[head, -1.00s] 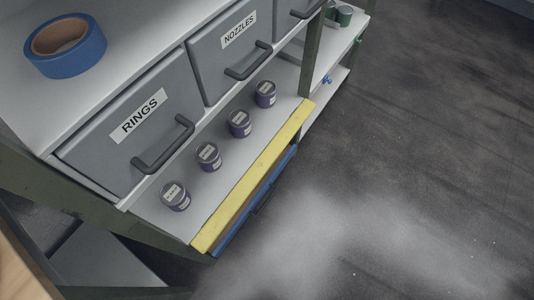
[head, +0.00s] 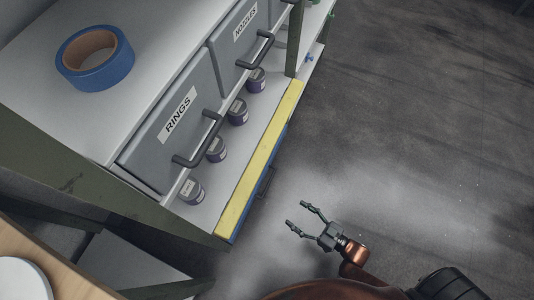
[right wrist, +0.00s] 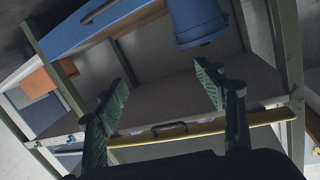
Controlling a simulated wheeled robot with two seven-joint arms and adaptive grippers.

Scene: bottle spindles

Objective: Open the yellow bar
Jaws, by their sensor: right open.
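The yellow bar (head: 262,160) runs along the front edge of the shelf under the grey drawers in the head view. It also shows in the right wrist view (right wrist: 205,128), lying across the picture behind the fingers. My right gripper (head: 297,216) is open and empty, to the right of the bar's near end and apart from it. In the right wrist view its two fingers (right wrist: 160,85) are spread wide with nothing between them. My left gripper is not in view.
Grey drawers labelled RINGS (head: 178,125) and NOZZLES (head: 240,35) stand above the bar, their handles jutting out. Several small cans (head: 238,112) stand on the shelf behind it. Blue tape (head: 97,80) lies on top. Floor to the right is clear.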

